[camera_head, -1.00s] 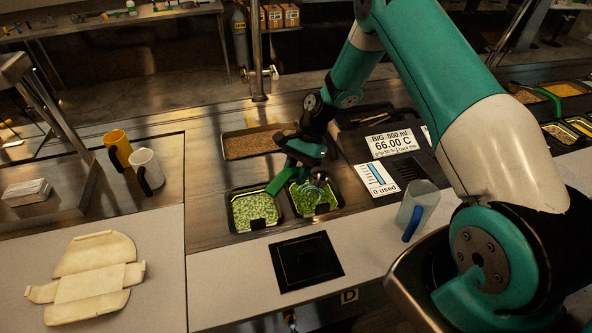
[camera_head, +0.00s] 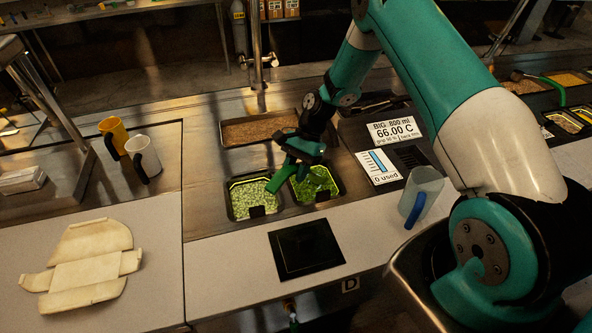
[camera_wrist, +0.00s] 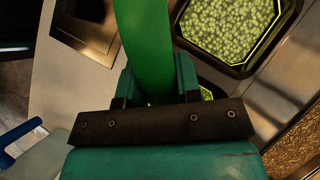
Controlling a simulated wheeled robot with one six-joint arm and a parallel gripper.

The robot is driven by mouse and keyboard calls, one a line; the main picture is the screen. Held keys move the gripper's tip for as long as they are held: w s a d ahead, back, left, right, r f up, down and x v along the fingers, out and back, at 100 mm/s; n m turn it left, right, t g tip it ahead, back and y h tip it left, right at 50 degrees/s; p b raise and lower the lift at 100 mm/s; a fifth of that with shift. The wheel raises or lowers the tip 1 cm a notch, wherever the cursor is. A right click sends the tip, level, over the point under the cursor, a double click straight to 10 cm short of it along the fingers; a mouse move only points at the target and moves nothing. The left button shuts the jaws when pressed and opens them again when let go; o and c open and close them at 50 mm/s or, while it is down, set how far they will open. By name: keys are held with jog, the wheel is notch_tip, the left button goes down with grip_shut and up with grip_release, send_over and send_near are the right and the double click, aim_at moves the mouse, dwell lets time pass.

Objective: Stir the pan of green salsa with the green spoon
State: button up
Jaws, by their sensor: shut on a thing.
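My gripper (camera_head: 305,160) is shut on the green spoon, above the right-hand of two neighbouring pans. The spoon's green handle (camera_head: 282,180) slants down and left from the jaws in the head view. In the wrist view the handle (camera_wrist: 145,35) runs up from between the fingers. The spoon's bowl end cannot be made out clearly. The right pan (camera_head: 318,188) holds bright green food, partly covered by my gripper. The left pan (camera_head: 254,198) holds paler green, chunky food and also shows in the wrist view (camera_wrist: 228,28). I cannot tell from looks alone which is the salsa.
A pan of brown food (camera_head: 258,130) lies behind. A black square plate (camera_head: 305,249) is set in the counter in front. A clear jug with a blue handle (camera_head: 421,194) stands at right, near a display panel (camera_head: 394,131). Two mugs (camera_head: 143,156) and folded flat pieces (camera_head: 85,262) are at left.

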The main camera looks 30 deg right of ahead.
jog(key=shift+w+a+r, duration=0.1)
jog(key=shift+w+a, duration=0.1)
jog(key=shift+w, duration=0.2)
jog(key=shift+o, duration=0.2)
jog(key=shift+s+d+p, duration=0.2)
jog(key=shift+s+d, duration=0.1)
jog(key=shift+s, duration=0.3)
jog(key=shift+s+d+p, duration=0.25)
jog(key=shift+s+d, duration=0.1)
jog(key=shift+s, duration=0.3)
jog(key=shift+s+d+p, duration=0.2)
jog(key=shift+s+d, duration=0.1)
jog(key=shift+s, duration=0.3)
jog(key=shift+w, duration=0.1)
jog(key=shift+w+a+f, duration=0.2)
jog(key=shift+w+a, duration=0.15)
jog(key=shift+w, duration=0.25)
jog(key=shift+c, duration=0.9)
jog(key=shift+w+a+r+b, duration=0.1)
jog(key=shift+w+a+b, duration=0.35)
jog(key=shift+w, duration=0.6)
jog(key=shift+w+a+b, duration=0.25)
jog(key=shift+w+a, duration=0.35)
jog(key=shift+w, duration=0.4)
